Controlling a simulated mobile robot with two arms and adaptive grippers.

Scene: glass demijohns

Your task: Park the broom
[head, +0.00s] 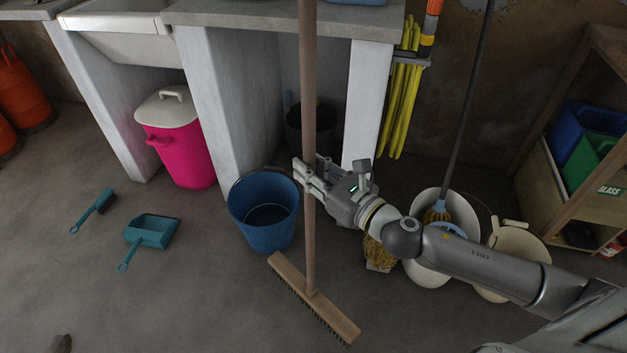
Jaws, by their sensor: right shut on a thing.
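The broom (309,245) stands nearly upright in the head view, with a long wooden handle that runs out of the top of the picture. Its wide wooden head (314,300) is at the floor, bristles down; I cannot tell if they touch it. My right gripper (309,181) is shut around the handle at about mid-picture, and its arm comes in from the lower right. To the right, a mop with a dark handle (466,105) leans in a white bucket (429,268). My left gripper is not in view.
A blue bucket (264,228) stands just left of the broom handle. A teal dustpan (152,231) and hand brush (93,210) lie on the floor at left. A pink bin (181,150) sits under the counter (245,14). Shelves with crates (593,160) stand right.

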